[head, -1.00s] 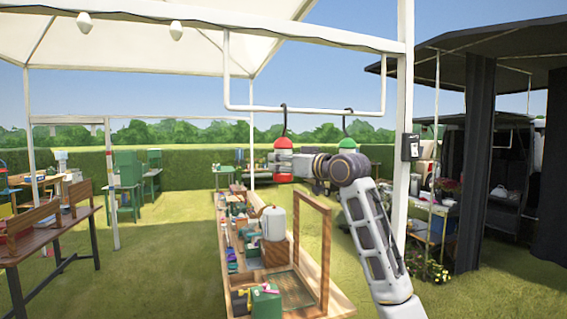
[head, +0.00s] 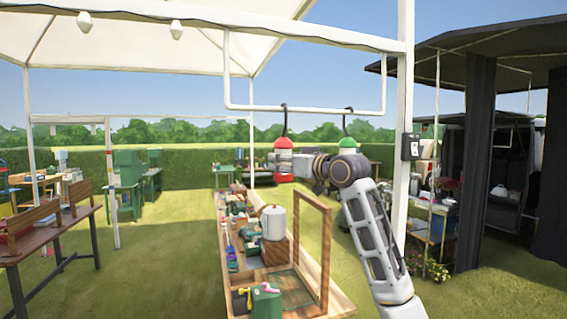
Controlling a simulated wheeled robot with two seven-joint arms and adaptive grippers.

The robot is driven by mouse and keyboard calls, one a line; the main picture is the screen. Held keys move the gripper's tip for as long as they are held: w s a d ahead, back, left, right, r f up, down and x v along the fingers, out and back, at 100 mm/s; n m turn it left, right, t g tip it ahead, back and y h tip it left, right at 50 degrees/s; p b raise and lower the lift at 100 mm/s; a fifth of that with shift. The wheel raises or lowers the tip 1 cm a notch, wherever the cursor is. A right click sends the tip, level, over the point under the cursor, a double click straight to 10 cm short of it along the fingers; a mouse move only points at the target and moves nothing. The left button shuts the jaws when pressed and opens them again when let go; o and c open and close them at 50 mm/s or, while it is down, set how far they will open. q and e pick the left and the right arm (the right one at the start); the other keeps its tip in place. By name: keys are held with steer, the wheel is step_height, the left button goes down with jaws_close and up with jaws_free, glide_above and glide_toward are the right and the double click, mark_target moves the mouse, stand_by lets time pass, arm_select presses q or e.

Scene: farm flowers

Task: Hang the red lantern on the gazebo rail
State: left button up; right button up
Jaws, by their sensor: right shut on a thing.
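The red lantern (head: 283,145) is upright, with its dark hook reaching up to the white gazebo rail (head: 250,108). The hook's top overlaps the rail in the picture; I cannot tell whether it bears on it. My right gripper (head: 284,165) is at the lantern's body, coming from the right, and is shut on it. The fingers are small and partly merge with the lantern. My left gripper is not in view.
A green lantern (head: 347,143) hangs on the same rail to the right, close above my right wrist. A white post (head: 402,190) with a dark box stands right of my arm. Below is a wooden bench (head: 340,298) with a wooden frame and a white canister (head: 272,222).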

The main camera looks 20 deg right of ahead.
steer(key=shift+w+f, duration=0.1)
steer(key=shift+f, duration=0.15)
steer(key=o, duration=1.3)
steer(key=shift+o, duration=1.4)
steer(key=shift+d, duration=0.1)
steer(key=f+b+v, duration=0.1)
steer(key=b+v, duration=0.3)
steer(key=v, duration=1)
steer(key=shift+b, duration=0.35)
stand_by(1.1)
steer(key=shift+f, duration=0.1)
stand_by(0.4)
